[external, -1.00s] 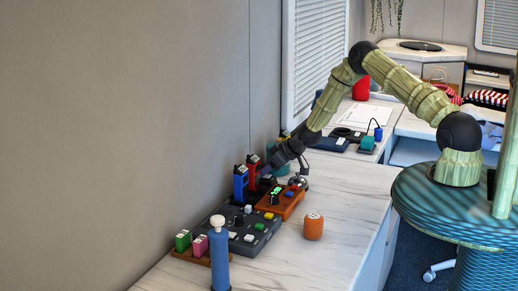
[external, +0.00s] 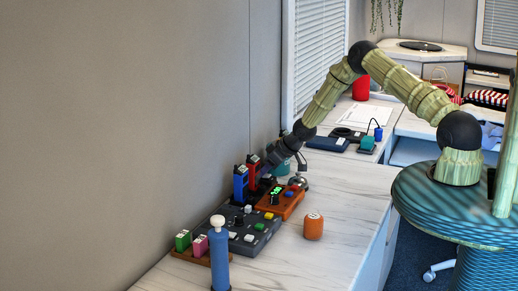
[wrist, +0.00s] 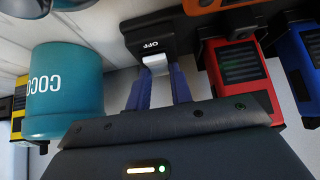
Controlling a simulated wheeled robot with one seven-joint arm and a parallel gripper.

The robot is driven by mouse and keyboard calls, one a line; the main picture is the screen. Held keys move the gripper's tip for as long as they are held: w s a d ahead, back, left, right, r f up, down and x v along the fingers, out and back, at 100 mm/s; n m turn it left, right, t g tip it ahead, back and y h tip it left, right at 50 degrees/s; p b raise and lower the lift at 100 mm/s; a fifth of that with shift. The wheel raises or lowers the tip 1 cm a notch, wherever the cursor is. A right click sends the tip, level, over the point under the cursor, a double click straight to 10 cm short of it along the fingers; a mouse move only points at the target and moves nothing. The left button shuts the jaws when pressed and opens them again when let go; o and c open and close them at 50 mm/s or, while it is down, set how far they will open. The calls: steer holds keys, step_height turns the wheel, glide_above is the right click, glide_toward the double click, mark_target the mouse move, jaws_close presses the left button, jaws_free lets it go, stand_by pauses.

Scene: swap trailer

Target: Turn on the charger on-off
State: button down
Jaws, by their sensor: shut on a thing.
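A black switch box marked OFF (wrist: 150,44) is at the top middle of the wrist view, with a pale switch tab (wrist: 155,62) sticking out. My gripper (wrist: 158,82) has its two blue fingers shut on the tab, one on each side. Beside it stand a red handset (wrist: 240,72) and a blue handset (wrist: 301,70), apparently in the charger. In the external view, the red handset (external: 253,168) and blue handset (external: 240,182) stand by the wall, and my gripper (external: 262,173) reaches behind them. The switch is hidden there.
A teal canister marked COCO (wrist: 65,95) stands close to my gripper, with a yellow handset (wrist: 19,110) past it. An orange-brown panel (external: 287,205), a dark button panel (external: 248,238), an orange jar (external: 313,227) and a blue grinder (external: 219,260) are in front. The counter's right side is clear.

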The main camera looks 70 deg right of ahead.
steer(key=c, duration=1.2)
jaws_free()
steer(key=shift+c, duration=0.2)
steer(key=b+v, duration=0.1)
steer(key=v, duration=1.6)
steer(key=shift+r, duration=0.25)
steer(key=shift+s, duration=0.1)
